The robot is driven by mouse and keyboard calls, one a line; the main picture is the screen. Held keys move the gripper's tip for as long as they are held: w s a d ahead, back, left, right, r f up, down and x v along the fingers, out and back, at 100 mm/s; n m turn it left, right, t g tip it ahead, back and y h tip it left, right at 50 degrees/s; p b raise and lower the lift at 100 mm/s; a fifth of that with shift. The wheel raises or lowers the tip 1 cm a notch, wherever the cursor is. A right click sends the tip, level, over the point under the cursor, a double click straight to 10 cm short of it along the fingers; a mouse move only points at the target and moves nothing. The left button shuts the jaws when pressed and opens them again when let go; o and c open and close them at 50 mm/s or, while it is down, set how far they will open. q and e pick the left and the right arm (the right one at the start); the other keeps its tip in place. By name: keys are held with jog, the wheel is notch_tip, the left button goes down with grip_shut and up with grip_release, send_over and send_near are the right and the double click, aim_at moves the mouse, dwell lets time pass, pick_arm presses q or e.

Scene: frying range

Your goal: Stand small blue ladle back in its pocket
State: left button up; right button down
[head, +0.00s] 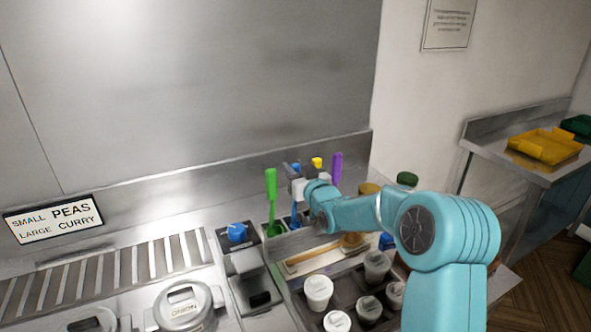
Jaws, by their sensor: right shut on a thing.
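My right gripper (298,187), at the end of my teal arm, is shut on the small blue ladle (296,168) at the back of the counter. The blue handle shows above the jaws, and a bit of blue shows below them. The ladle looks roughly upright, between a green-handled ladle (271,188) on its left and a yellow-handled one (316,162) on its right. A purple-handled ladle (337,167) stands further right. The ladle's lower end and its pocket are hard to make out behind the arm and rail. My left gripper is out of view.
Several white-lidded cups (318,290) stand in dark compartments at the front. A lidded onion pot (184,304) and a blue-topped item (237,232) are to the left. A sign (53,218) leans against the steel back wall. A yellow tray (545,146) lies on the right-hand bench.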

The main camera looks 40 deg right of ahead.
jog(key=shift+f, duration=0.15)
jog(key=c, duration=0.8)
grip_release()
jog(key=shift+w, duration=0.1)
jog(key=shift+r+p, duration=0.3)
jog(key=b+v, duration=0.4)
jog(key=v, duration=0.8)
jog(key=shift+f, duration=0.1)
